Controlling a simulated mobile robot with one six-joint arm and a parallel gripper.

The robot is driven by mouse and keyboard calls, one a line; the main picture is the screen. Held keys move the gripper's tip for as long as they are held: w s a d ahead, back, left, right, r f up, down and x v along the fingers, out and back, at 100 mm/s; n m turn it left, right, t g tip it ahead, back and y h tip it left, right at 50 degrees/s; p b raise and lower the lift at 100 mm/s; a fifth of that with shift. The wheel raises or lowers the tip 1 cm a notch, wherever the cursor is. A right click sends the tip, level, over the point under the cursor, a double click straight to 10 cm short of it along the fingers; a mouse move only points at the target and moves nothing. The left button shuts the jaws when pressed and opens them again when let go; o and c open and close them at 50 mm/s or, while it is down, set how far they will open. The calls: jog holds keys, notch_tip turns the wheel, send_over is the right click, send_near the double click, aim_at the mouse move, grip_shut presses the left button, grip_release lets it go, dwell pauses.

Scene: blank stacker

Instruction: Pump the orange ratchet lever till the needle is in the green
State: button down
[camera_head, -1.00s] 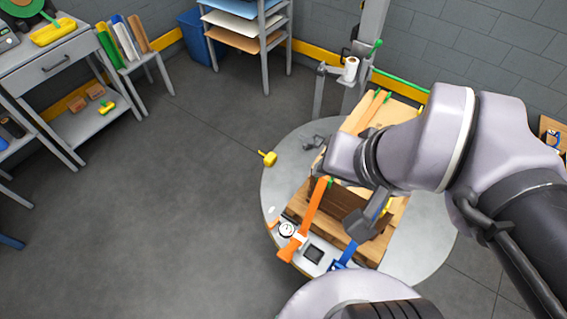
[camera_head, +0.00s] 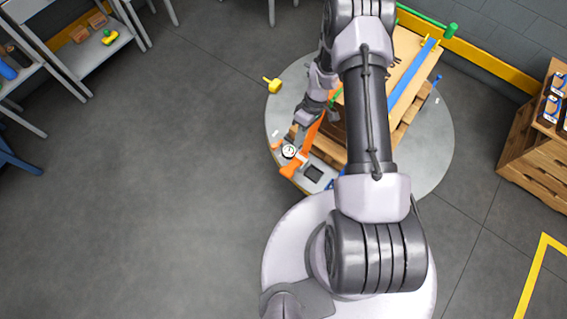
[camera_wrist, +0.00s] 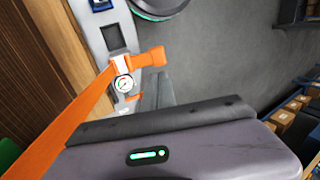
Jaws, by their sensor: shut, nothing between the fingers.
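The orange ratchet lever (camera_head: 287,171) sticks out beside the round white gauge (camera_head: 289,151) at the near left of the grey round platform. In the wrist view the lever (camera_wrist: 151,57) is a short orange block just above and right of the gauge (camera_wrist: 124,84). The gauge face is too small to read the needle surely. An orange strap (camera_wrist: 62,130) runs from there over the stack. My gripper (camera_head: 296,131) is shut and empty, close to the gauge and the strap on the side away from the lever. I cannot tell whether it touches anything.
The wooden stack (camera_head: 405,75) lies on the round platform (camera_head: 432,140), with a blue strap (camera_head: 412,80) across it. A yellow-handled tool (camera_head: 272,84) lies at the platform's left rim. A wooden crate (camera_head: 540,150) stands right. The floor at left is clear.

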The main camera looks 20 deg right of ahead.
aim_at(287, 172)
jog(key=shift+f, duration=0.1)
jog(key=b+x, duration=0.4)
jog(key=x, duration=1)
jog(key=shift+b, duration=0.35)
jog(key=shift+a+f, duration=0.1)
